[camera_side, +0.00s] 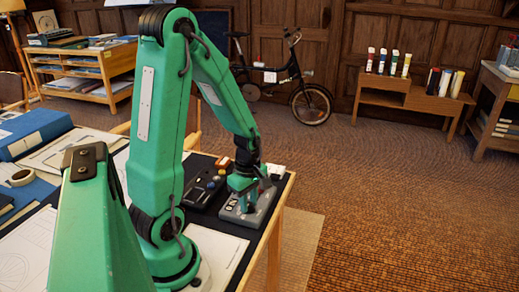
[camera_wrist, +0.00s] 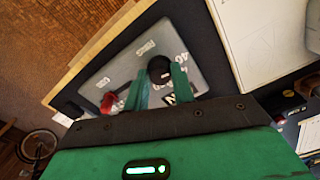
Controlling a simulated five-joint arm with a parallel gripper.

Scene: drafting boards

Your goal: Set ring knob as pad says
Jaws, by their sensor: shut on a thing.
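A grey panel box (camera_side: 260,212) stands near the table's right corner. In the wrist view the grey panel (camera_wrist: 120,68) carries white labels and number marks, too blurred and angled to read surely. A round black knob (camera_wrist: 159,67) sits on it. My gripper (camera_wrist: 160,80) has its two green fingers on either side of the knob, shut on it. In the side view my gripper (camera_side: 246,195) points down onto the box and hides the knob. A red part (camera_wrist: 109,102) shows beside the left finger. I cannot read any pad with a setting.
A dark device with coloured buttons (camera_side: 205,186) lies left of the box. A small white item (camera_side: 276,171) is behind my gripper. A white sheet (camera_wrist: 262,38) lies beside the panel. The table's wooden edge (camera_wrist: 96,52) runs close to the panel.

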